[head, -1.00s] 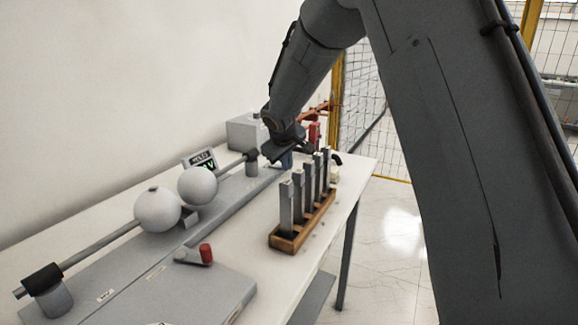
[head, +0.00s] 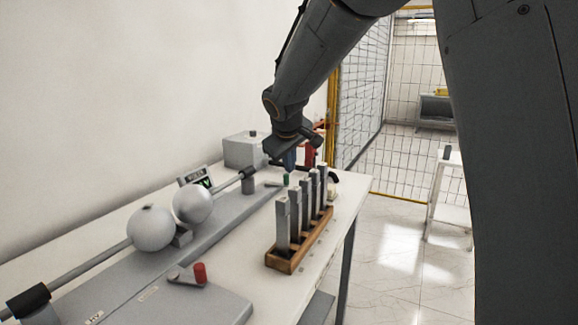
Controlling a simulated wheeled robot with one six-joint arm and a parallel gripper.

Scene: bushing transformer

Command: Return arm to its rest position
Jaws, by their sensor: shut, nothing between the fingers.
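My gripper (head: 291,160) is at the end of my dark grey arm, in the upper middle of the head view. It hangs near the far end of the table (head: 240,262), above and behind the rack of grey bars. Its fingers point down and are small in the picture; they look shut with nothing held. Part of the wrist hides what lies behind it.
A wooden rack (head: 280,264) holds several upright grey bars. Two pale spheres (head: 152,228) sit on a rod. A red-knobbed lever (head: 199,273), a small display (head: 197,180) and a grey box (head: 240,150) are near. Open floor (head: 405,262) lies right of the table.

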